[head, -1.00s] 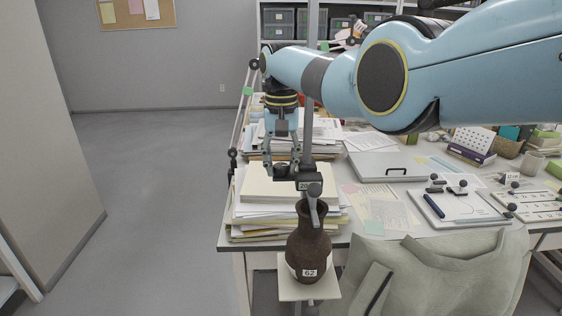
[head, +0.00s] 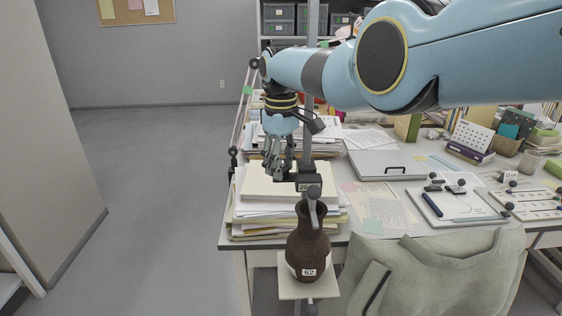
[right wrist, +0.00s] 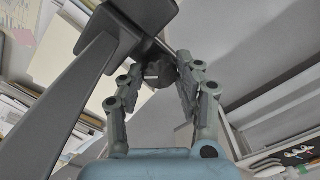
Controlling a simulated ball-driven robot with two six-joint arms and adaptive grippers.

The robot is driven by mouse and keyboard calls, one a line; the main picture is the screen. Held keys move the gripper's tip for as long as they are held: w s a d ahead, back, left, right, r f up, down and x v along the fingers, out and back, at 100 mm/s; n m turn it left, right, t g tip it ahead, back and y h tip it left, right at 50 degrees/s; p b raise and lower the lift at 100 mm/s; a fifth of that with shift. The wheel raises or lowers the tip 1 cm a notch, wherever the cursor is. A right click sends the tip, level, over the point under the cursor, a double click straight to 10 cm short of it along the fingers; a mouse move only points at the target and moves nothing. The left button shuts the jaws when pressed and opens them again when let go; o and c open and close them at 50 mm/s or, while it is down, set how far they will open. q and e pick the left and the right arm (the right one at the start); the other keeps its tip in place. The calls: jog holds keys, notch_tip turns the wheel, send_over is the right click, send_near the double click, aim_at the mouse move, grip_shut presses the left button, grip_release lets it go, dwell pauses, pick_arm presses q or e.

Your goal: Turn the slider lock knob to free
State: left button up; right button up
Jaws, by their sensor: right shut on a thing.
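The slider lock knob (right wrist: 158,74) is a small dark round knob with a short white mark, on the side of the dark slider (right wrist: 130,25). My right gripper (right wrist: 160,78) is shut on it, one finger on each side. In the head view my right gripper (head: 279,170) points down beside the slider (head: 309,183), which sits on the upright post, and its fingers hide the knob. A brown vase (head: 308,243) labelled 62 stands below the slider on a pale square plate (head: 289,290). My left gripper is not in view.
Stacked papers (head: 262,190) lie on the desk right behind the gripper. A grey closed laptop-like case (head: 388,166) and a clipboard (head: 455,207) lie to the right. The floor at left is clear.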

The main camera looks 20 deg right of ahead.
jog(key=n, duration=0.5)
jog(key=shift+n, duration=0.3)
dwell(0.5)
jog(key=o, duration=0.9)
jog(key=shift+c, duration=0.2)
jog(key=shift+r, duration=0.15)
notch_tip(320, 180, up, 12)
